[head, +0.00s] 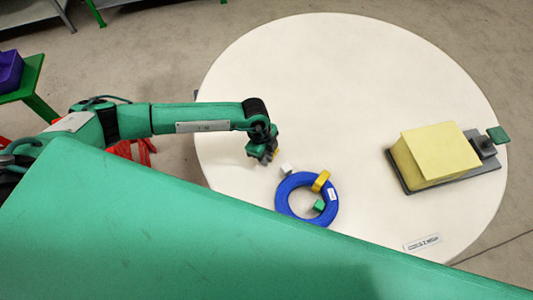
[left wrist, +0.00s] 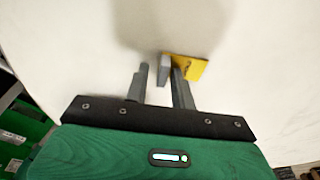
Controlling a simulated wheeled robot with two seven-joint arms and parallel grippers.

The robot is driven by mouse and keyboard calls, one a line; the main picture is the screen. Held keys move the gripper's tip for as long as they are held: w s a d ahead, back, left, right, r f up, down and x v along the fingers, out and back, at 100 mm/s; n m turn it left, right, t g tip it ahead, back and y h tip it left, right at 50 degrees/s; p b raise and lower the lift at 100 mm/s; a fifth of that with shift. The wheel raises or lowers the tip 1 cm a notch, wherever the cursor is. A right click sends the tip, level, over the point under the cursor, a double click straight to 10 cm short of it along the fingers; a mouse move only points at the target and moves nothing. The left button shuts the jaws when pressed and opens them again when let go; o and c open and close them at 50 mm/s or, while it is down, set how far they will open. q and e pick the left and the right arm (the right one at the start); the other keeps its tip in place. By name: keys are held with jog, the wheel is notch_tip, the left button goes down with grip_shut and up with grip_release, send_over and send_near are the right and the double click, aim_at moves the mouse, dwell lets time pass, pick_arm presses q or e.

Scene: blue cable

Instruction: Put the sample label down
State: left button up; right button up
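A yellow tag (left wrist: 190,68) with dark marks, which looks like the sample label, shows in the left wrist view. A small grey block (left wrist: 164,71) stands at its left edge. My left gripper (left wrist: 161,72) has its fingers apart, with the grey block between them. A gap shows between the left finger and the block; the right finger is close to the block and overlaps the tag. In the head view, my left gripper (head: 267,156) is low over the left part of the round table, and the tag is mostly hidden there. My right gripper is not in view.
On the white round table (head: 330,90) a blue cable coil (head: 288,203) lies just below my left gripper, with a white, a yellow and a green block at it. A yellow box (head: 438,153) sits on a grey base at right. A white printed strip (head: 422,242) lies near the edge.

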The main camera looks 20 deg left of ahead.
pick_arm(q)
jog(key=r, duration=0.4)
jog(key=a+r+b, duration=0.1)
jog(key=r, duration=0.3)
jog(key=a+r+b, duration=0.1)
jog(key=r, duration=0.3)
jog(key=shift+w+a, duration=0.15)
jog(key=shift+w, duration=0.1)
